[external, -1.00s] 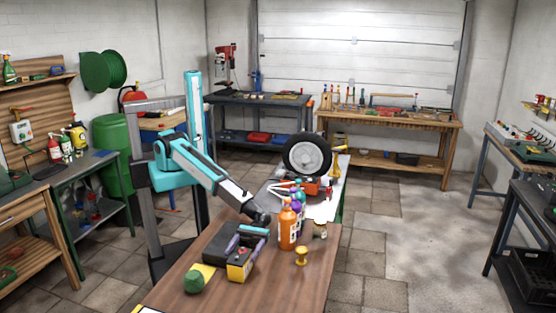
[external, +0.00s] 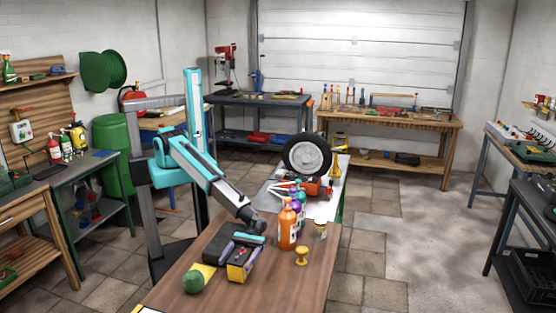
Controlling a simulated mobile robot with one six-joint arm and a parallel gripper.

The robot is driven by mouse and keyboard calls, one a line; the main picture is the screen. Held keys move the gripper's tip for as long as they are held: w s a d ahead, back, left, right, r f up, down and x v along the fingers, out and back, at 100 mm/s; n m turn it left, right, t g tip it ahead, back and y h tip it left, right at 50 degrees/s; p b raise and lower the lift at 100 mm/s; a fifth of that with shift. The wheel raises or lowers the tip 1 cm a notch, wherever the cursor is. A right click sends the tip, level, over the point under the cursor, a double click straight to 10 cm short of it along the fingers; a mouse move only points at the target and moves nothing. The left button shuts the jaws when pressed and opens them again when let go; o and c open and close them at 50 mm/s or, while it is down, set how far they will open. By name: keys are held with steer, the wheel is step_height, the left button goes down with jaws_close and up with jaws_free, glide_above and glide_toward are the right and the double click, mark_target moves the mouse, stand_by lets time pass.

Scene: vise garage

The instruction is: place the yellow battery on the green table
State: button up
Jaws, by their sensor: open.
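The yellow battery (external: 237,273), a boxy block with a dark top, stands on the brown wooden table (external: 280,290) in the foreground. Behind the brown table is a table with a pale top and a green side edge (external: 344,203), perhaps the green table. It bears a wheel and other items.
A dark case (external: 215,243) and a green round object (external: 193,283) are left of the battery. An orange bottle (external: 288,228), a small jar (external: 320,230) and a yellow knob-like piece (external: 302,256) stand to the right. Benches line the walls.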

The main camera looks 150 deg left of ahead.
stand_by(0.4)
steer(key=shift+r, duration=0.1)
jaws_close()
